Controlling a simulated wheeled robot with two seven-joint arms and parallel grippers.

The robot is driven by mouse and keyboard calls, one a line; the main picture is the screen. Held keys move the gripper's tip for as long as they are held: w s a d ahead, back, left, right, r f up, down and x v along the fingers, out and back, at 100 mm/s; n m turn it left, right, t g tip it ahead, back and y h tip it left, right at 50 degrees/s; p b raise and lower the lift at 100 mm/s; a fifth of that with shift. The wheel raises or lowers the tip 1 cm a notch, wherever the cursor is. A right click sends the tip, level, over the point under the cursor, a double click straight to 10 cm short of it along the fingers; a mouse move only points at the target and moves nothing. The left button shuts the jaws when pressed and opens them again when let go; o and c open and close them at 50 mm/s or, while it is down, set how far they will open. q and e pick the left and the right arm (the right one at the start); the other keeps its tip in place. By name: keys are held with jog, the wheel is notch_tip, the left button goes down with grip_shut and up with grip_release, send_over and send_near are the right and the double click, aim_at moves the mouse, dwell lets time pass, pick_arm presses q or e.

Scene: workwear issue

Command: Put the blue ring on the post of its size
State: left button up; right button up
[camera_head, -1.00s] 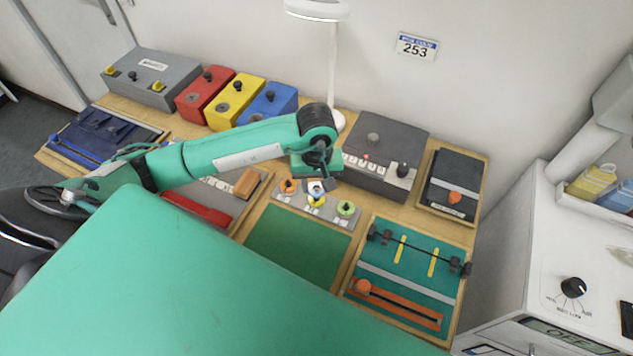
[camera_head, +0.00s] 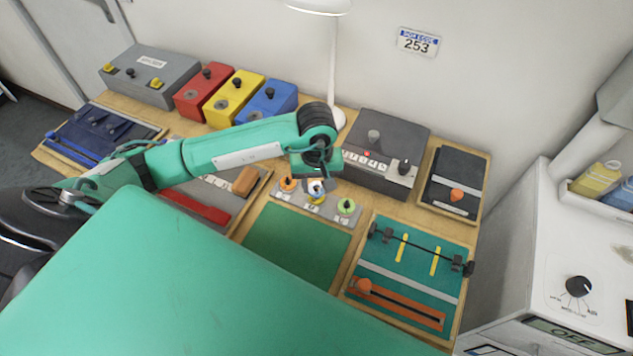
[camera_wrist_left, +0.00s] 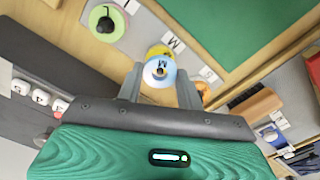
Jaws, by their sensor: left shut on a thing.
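My left gripper (camera_wrist_left: 160,88) is shut on the blue ring (camera_wrist_left: 160,72), which is pale blue and marked M. In the head view, the blue ring (camera_head: 316,187) is under the gripper, over the middle of a grey post board (camera_head: 290,201). A yellow ring (camera_wrist_left: 157,51) lies partly hidden behind the blue ring, beside the board's M label (camera_wrist_left: 173,43). A dark spot shows in the blue ring's hole; I cannot tell whether a post is through it. A green ring (camera_head: 346,206) and an orange ring (camera_head: 288,185) sit on the board's other posts. My right gripper is not in view.
A grey box with a knob (camera_head: 385,152) stands close behind the board. A dark green mat (camera_head: 297,243) lies clear in front. A teal board with a rod (camera_head: 410,265) is at the right. A lamp (camera_head: 334,70) stands behind my arm.

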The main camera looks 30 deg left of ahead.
pick_arm(q)
jog(key=o, duration=1.4)
jog(key=shift+r+p, duration=0.5)
jog(key=shift+r, duration=0.8)
jog(key=shift+r+p, duration=0.65)
jog(key=shift+r, duration=1.55)
